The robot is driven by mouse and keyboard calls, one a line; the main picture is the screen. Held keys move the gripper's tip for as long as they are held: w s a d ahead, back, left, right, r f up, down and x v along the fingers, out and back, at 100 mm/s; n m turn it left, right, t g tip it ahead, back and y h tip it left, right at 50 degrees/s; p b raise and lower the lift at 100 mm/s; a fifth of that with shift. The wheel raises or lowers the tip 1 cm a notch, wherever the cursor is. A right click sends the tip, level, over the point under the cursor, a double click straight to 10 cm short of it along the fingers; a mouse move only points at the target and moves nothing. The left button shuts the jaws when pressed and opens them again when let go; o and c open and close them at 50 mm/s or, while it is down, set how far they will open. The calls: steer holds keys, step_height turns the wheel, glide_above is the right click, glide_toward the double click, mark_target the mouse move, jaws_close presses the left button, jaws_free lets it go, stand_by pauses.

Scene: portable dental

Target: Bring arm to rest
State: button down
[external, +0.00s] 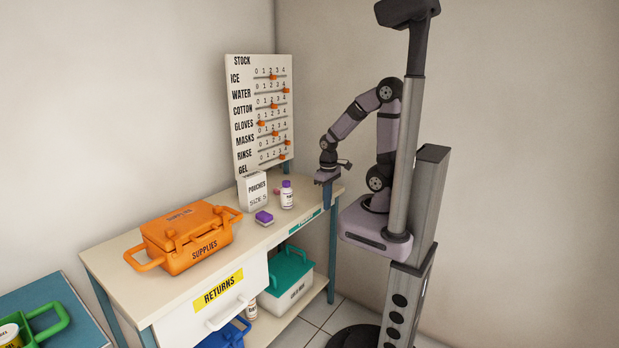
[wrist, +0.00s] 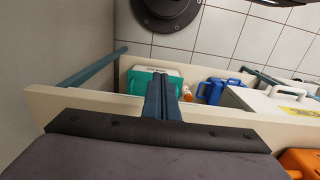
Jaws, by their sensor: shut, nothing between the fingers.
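My gripper (external: 327,205) hangs at the right end of the workbench (external: 125,263), with its fingers pointing down. In the wrist view my gripper (wrist: 163,82) shows two dark teal fingers pressed together, with nothing between them. My arm is bent, with its elbow raised and its forearm reaching down to the left from the column. Whether the fingertips touch the bench edge cannot be told.
A stock board (external: 262,115) stands behind the bench. On top are an orange supplies case (external: 185,240), a pouches box (external: 254,192), a white bottle (external: 287,197) and a purple-topped item (external: 264,218). A teal-lidded box (external: 287,275) sits on the lower shelf.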

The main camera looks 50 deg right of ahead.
step_height(320, 180, up, 9)
steer(key=p, duration=0.7)
steer(key=shift+w+f, duration=0.1)
steer(key=shift+f, duration=0.1)
stand_by(2.6)
